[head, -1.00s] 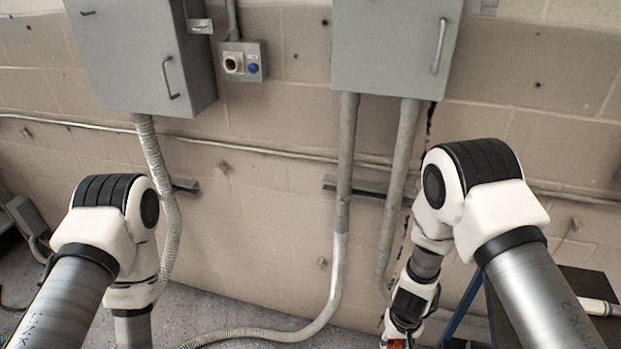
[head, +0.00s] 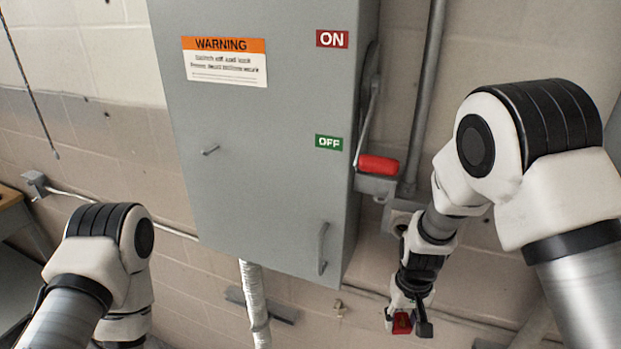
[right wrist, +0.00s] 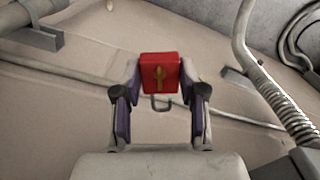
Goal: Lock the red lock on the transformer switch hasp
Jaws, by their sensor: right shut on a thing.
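The red lock (head: 402,323) is held in my right gripper (head: 408,318), low and to the right of the grey switch box (head: 262,150). In the right wrist view the red lock (right wrist: 160,73) sits between the two fingers of my right gripper (right wrist: 160,85), with a brass-coloured mark on its face and its grey shackle toward the palm. The switch handle with its red grip (head: 378,165) is down beside the OFF label (head: 328,143), above the right gripper and apart from it. The hasp is not clear at this size. My left arm shows at lower left; its gripper is not visible.
The box has a WARNING label (head: 225,62), an ON label (head: 332,39) and a door handle (head: 322,248). A vertical conduit (head: 425,100) runs right of the handle. A flexible conduit (head: 254,300) leaves the box's underside. A wooden surface (head: 10,200) stands at far left.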

